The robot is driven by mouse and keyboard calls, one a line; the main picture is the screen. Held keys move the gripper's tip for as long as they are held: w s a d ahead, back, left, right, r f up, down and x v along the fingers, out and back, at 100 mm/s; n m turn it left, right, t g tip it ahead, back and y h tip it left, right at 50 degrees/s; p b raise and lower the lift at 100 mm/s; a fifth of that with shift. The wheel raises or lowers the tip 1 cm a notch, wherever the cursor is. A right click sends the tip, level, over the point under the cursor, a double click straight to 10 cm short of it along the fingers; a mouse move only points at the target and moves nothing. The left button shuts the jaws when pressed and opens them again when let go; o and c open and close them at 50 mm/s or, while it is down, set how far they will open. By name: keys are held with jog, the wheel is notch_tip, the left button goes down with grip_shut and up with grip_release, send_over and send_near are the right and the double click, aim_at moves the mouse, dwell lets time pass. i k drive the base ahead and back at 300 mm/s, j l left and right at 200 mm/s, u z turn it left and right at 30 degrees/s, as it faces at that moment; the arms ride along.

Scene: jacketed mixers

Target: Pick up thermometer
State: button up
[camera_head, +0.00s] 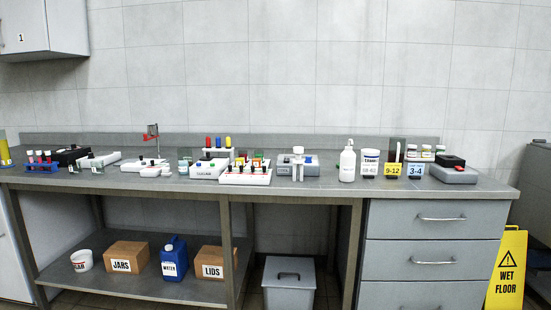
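I cannot make out a thermometer for certain in the head view; items on the bench are small at this distance. A pale upright stick (398,152) stands by a dark container behind the yellow 9-12 label, too small to identify. A stand with a red clamp (152,131) rises at the left-middle of the bench. My gripper is not in view.
The long grey bench (320,185) holds several tube racks, a white bottle (347,163), a labelled white jar (370,162) and a grey device (454,174). Boxes sit on the shelf below. A grey bin (288,285) and yellow wet-floor sign (507,268) stand on the floor.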

aim_at(298, 150)
jog(key=i+j+z, duration=0.3)
jog(key=i+j, duration=0.45)
jog(key=i+j+z, duration=0.15)
jog(key=i+j, duration=0.3)
jog(key=i, duration=0.2)
jog(key=i+j+z, duration=0.15)
jog(key=i+j, duration=0.35)
jog(key=i, duration=0.15)
